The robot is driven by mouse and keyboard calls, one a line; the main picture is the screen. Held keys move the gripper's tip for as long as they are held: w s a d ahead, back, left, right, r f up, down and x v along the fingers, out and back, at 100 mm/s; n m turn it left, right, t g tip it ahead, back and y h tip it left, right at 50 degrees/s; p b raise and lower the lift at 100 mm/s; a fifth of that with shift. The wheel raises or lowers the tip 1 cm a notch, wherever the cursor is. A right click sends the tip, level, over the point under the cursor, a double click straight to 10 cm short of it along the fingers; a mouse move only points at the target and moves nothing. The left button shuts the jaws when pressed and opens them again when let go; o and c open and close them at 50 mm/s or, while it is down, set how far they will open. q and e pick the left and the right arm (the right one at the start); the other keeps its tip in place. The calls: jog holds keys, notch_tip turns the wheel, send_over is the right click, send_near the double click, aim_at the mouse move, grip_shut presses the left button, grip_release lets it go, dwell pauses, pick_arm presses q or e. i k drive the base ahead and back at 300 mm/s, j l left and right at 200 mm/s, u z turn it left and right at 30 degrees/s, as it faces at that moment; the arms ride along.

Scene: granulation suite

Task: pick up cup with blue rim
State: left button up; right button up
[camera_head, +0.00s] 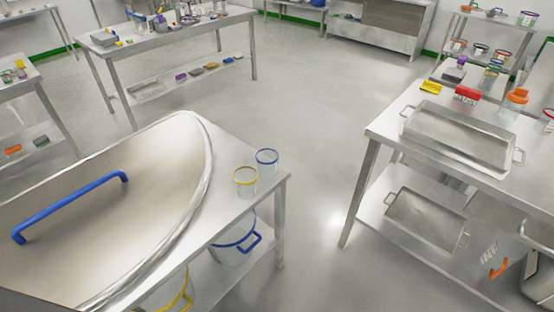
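The cup with the blue rim (267,161) is a small clear cup. It stands upright near the far right corner of the steel table (272,184) in front of me. A similar clear cup with a yellow rim (245,180) stands just to its left and nearer to me, partly overlapping it in the view. Neither of my grippers shows in the head view.
A large steel lid with a blue handle (70,205) covers much of the near table. A blue-handled bucket (235,243) is on the shelf below. A right table (385,122) bears a steel tray (458,138). Open floor (310,110) lies between the tables.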

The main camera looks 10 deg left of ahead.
aim_at(267, 158)
jog(key=i+l, duration=0.2)
jog(key=l, duration=0.15)
jog(key=i+l+u, duration=0.15)
jog(key=l, duration=0.2)
jog(key=i+l, duration=0.25)
jog(key=l, duration=0.15)
jog(key=i+l+u, duration=0.15)
jog(key=l, duration=0.2)
